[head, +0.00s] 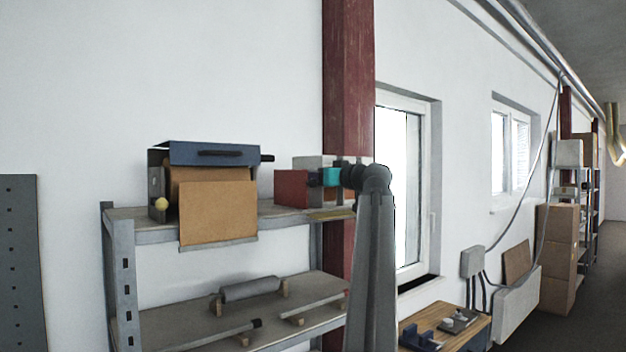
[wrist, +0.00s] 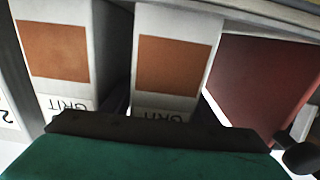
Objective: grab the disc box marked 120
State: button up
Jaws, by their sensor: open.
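Two pale boxes with orange squares stand side by side close up in the wrist view, a left one (wrist: 60,50) and a middle one (wrist: 172,60). Both labels read "GRIT" upside down; their numbers are hidden behind my gripper (wrist: 150,125). A third pale label (wrist: 8,118) shows part of a digit at the left edge. I cannot tell which box is marked 120. In the head view my gripper (head: 316,178) is at the right end of the upper shelf, beside a red box (head: 291,189) and a pale grey shape (head: 308,161). It is open, with nothing visibly held.
A dark red box (wrist: 262,75) stands right of the pale boxes in the wrist view. The metal shelf (head: 120,232) also holds a blue-topped machine (head: 210,153) with a brown board (head: 217,212). A roller (head: 250,288) lies below. A red column (head: 348,80) stands behind my arm.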

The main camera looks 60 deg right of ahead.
aim_at(314, 164)
dwell(0.5)
jog(key=c, duration=1.1)
jog(key=shift+o, duration=0.2)
jog(key=shift+r, duration=0.15)
jog(key=shift+r+b, duration=1.35)
jog(key=shift+r, duration=0.3)
jog(key=b+v, duration=0.1)
jog(key=v, duration=0.3)
jog(key=a+b+v, duration=0.1)
jog(key=b+v, duration=0.1)
jog(key=v, duration=0.2)
jog(key=a+r+b+v, duration=0.1)
jog(key=b+v, duration=0.1)
jog(key=v, duration=0.3)
jog(key=shift+w, duration=0.2)
jog(key=shift+r+p+v, duration=0.2)
jog(key=shift+p+v, duration=0.85)
jog(key=shift+v, duration=0.25)
jog(key=shift+w+a, duration=0.15)
jog(key=shift+a, duration=0.05)
